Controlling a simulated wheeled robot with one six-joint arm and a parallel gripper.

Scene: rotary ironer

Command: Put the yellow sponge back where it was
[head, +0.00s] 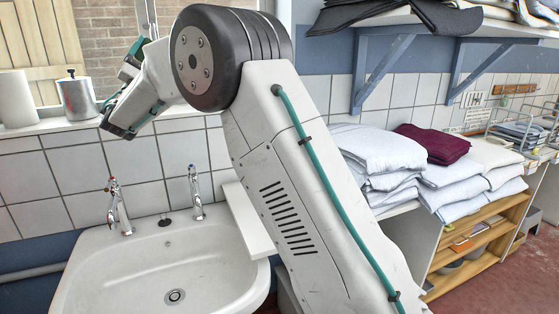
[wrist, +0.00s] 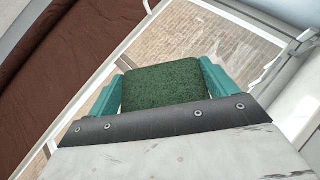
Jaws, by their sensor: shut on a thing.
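My gripper (wrist: 163,66) is shut on a block with a rough dark green face (wrist: 161,87), which sits between its two teal fingers in the wrist view. The green face looks like the scouring side of a sponge. No yellow shows on it, so its other side is hidden. In the head view, my arm reaches over to the upper left, and its end is near the window above the sink. The held block cannot be made out clearly there.
A white sink (head: 145,270) with two taps stands below the tiled wall. A metal canister (head: 77,98) and a white roll (head: 15,99) stand on the window sill (head: 50,127). Folded linen (head: 375,150) is stacked at right. Brackets carry a shelf (head: 480,27) above.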

